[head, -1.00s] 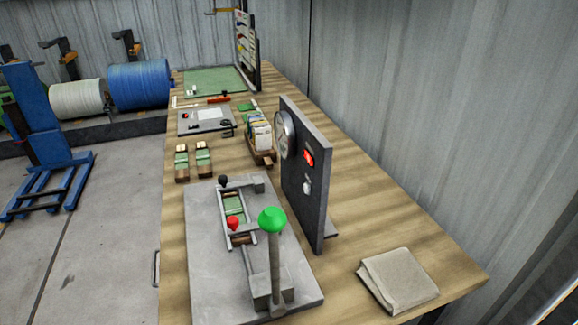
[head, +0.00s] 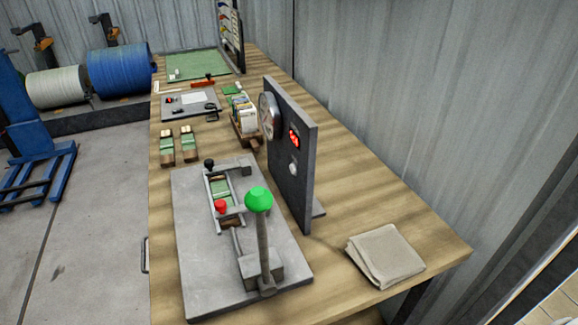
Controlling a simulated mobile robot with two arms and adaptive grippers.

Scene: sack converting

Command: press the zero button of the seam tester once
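The seam tester stands at the near end of the wooden bench. Its grey base plate (head: 205,285) carries a clamp frame with a black knob (head: 209,163) and a red knob (head: 221,206), and a lever with a green knob (head: 259,199). Its upright dark panel (head: 307,165) bears a round dial gauge (head: 268,115), a lit red display (head: 294,138) and, below it, a pale round button (head: 293,169). I cannot read a label on the button. Green strips lie in the clamp frame. Neither of my grippers is in view.
A folded grey cloth (head: 384,256) lies right of the panel. Two small green-and-tan blocks (head: 177,147), a card holder (head: 243,117), a grey board (head: 190,104) and a green mat (head: 200,65) lie farther back. A corrugated wall (head: 430,100) borders the bench's right side.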

